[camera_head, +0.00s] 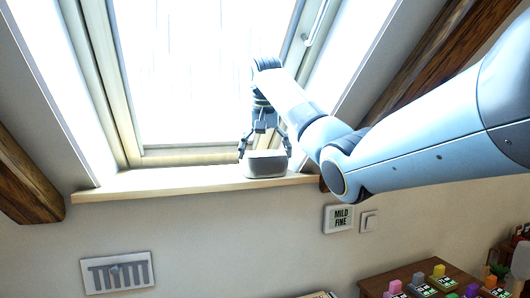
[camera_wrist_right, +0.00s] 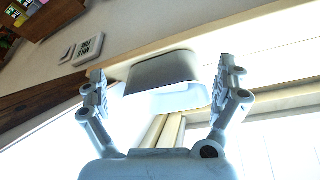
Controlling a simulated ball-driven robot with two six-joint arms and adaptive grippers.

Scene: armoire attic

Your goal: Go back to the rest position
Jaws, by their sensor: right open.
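My right gripper (camera_head: 264,146) reaches in from the right to the window sill (camera_head: 150,184). Its fingers are open on either side of a small grey rounded box (camera_head: 266,165) that stands on the sill. In the right wrist view, the open gripper (camera_wrist_right: 168,92) has one finger to each side of the box (camera_wrist_right: 162,70), with gaps visible between the fingers and the box. My left gripper is not in view.
A bright roof window (camera_head: 190,70) is behind the gripper. A "MILD FINE" sign (camera_head: 339,218) and a switch (camera_head: 369,221) are on the wall below. A wooden table (camera_head: 375,284) with colourful items stands at lower right.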

